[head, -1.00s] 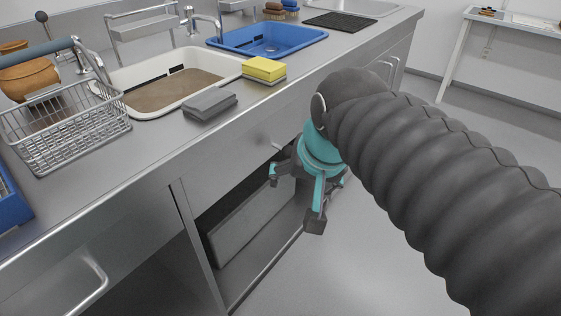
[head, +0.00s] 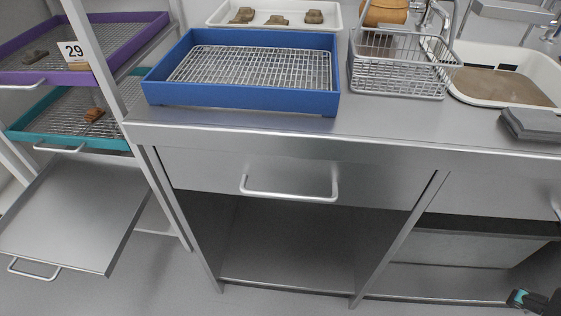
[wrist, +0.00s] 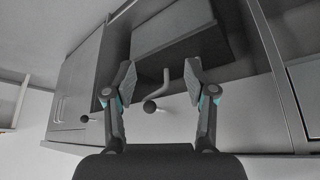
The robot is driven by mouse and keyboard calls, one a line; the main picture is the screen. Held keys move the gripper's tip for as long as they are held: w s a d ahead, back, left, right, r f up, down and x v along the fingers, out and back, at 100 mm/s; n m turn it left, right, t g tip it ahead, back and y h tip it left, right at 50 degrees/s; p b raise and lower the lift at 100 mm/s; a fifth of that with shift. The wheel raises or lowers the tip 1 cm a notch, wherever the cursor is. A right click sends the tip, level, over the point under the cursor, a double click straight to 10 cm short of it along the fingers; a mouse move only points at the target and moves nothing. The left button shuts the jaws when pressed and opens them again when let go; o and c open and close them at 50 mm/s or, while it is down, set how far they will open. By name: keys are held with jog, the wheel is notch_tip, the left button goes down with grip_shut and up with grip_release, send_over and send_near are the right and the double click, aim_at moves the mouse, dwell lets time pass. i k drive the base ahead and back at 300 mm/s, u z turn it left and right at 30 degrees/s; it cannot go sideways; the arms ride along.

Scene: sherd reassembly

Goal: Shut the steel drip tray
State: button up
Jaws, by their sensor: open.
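The steel drip tray (head: 75,215) is the lowest tray of the rack at the left in the head view. It is pulled out toward me, flat and empty, with a bar handle (head: 33,270) on its front edge. My gripper (wrist: 160,76) is open in the wrist view, its two fingers apart with nothing held between them. It faces the underside of the counter, far from the tray. In the head view only a small part of it shows at the lower right corner.
A purple tray (head: 130,38) and a teal tray (head: 60,138) sit above in the rack. The counter holds a blue crate (head: 240,99) and a wire basket (head: 400,93). A closed drawer handle (head: 290,196) juts out below. The floor before the counter looks clear.

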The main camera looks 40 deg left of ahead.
aim_at(79, 213)
jog(key=u, duration=3.95)
jog(key=i, duration=0.9)
jog(key=z, duration=0.4)
